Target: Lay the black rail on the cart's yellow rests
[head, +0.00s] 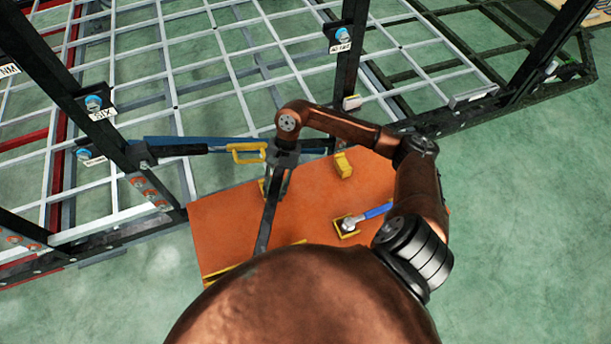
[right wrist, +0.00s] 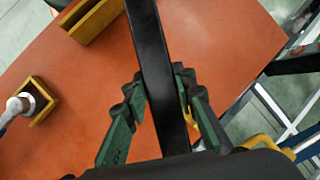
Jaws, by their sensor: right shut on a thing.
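The black rail (head: 266,222) is in my right gripper (head: 277,182), over the orange cart top (head: 215,220). In the right wrist view the rail (right wrist: 152,55) passes between the green-padded fingers of this gripper (right wrist: 160,92), which is shut on it. One yellow rest (head: 343,165) stands clear of the rail on the cart. A long yellow piece (right wrist: 93,20) lies beside the rail in the wrist view. Another bit of yellow shows behind a finger. I cannot tell whether the rail touches any rest. Its lower end in the head view is hidden by my own body. My left gripper is out of view.
A blue-handled tool (head: 377,211) sits in a yellow holder (head: 347,231) on the cart's right. The trailer chassis frame (head: 220,85), with dark labelled posts, stands behind the cart. A bar with a yellow handle (head: 248,153) reaches close to my right gripper. Green floor is free around.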

